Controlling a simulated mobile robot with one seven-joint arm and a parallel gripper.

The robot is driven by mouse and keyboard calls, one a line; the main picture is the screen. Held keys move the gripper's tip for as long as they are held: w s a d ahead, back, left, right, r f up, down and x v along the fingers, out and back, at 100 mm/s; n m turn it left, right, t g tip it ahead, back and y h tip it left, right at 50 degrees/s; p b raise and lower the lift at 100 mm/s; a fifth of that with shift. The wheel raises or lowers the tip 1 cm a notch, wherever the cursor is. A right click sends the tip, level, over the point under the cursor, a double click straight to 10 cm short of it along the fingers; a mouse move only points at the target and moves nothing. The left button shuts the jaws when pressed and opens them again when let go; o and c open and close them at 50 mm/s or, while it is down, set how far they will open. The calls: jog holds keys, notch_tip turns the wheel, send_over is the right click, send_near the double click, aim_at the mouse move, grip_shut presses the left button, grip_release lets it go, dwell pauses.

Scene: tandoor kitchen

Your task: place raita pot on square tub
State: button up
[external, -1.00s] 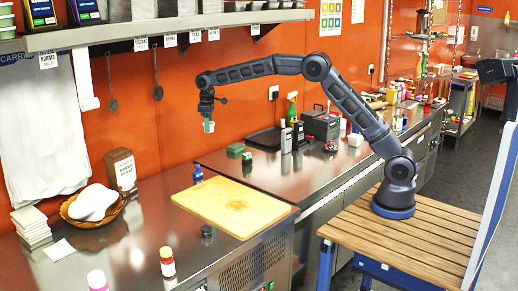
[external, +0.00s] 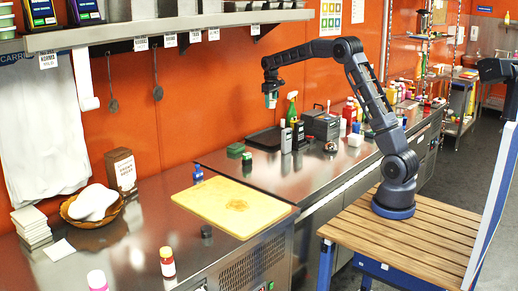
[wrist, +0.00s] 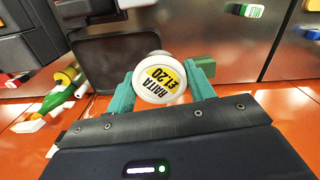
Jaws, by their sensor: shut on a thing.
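In the external view the raita pot (external: 271,100) hangs upright from my gripper (external: 270,92), high above the counter near the black tray. Small green box-shaped tubs (external: 236,149) stand on the counter left of the tray; one green block (wrist: 205,68) shows beside the pot in the wrist view. I cannot tell for sure which thing is the square tub.
The black tray (external: 262,136) lies at the back by the wall. A green spray bottle (external: 292,108), dark bottles (external: 299,135) and a dark box (external: 322,125) stand to its right. A yellow cutting board (external: 232,207) lies in front left. A shelf (external: 150,32) runs above.

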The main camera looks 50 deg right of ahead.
jog(key=s+d+m, duration=0.2)
jog(key=s+d, duration=0.3)
jog(key=d, duration=0.6)
jog(key=m, duration=0.6)
send_over(355, 136)
notch_tip(355, 136, down, 19)
jog(key=shift+w+d+r, duration=0.1)
jog(key=shift+d, duration=0.05)
jog(key=o, duration=1)
